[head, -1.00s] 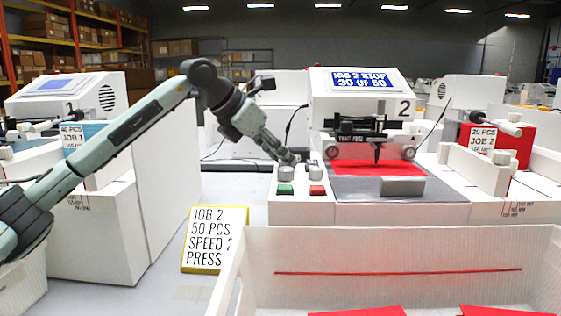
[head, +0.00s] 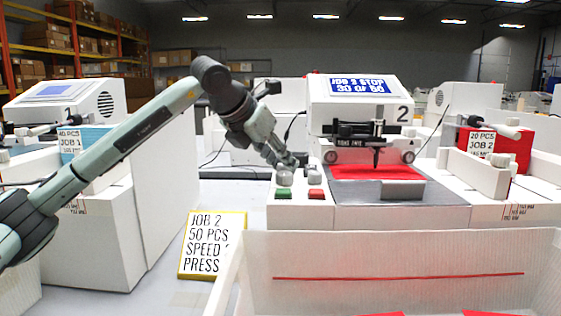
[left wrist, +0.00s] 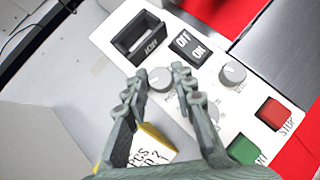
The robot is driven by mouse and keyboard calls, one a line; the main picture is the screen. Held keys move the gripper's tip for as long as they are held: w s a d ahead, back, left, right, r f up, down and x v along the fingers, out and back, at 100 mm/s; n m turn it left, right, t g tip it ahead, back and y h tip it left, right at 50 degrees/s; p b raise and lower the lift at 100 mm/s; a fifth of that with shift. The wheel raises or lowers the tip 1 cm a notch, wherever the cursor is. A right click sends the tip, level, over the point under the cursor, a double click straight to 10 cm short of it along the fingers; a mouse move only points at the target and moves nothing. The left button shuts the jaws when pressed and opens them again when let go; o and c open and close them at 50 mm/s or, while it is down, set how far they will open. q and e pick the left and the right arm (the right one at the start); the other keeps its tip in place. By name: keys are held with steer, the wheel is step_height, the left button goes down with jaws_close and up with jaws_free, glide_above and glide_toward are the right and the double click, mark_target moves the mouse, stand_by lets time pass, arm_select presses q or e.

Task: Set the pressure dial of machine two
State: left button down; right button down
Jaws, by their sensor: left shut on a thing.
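Machine two (head: 319,88) stands right of centre in the head view, with a 2 on its front and a screen reading "JOB 2 STOP 30 OF 50". My left gripper (head: 287,164) reaches down to the grey dials on its control panel (head: 298,213). In the left wrist view, my left gripper (left wrist: 160,73) is shut on a grey round dial (left wrist: 160,81). The dial's label is not legible. A second dial (left wrist: 232,73) is to the right, and a third (left wrist: 196,104) is partly behind a finger. My right gripper is not in view.
A green button (head: 283,193) and a red button (head: 315,194) sit in front of the dials. A white bin (head: 400,252) stands in front of the machine.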

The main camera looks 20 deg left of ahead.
arm_select(q)
steer(key=c, duration=1.5)
jaws_free()
steer(key=shift+c, duration=0.2)
steer(key=shift+r, duration=0.1)
steer(key=v, duration=1.2)
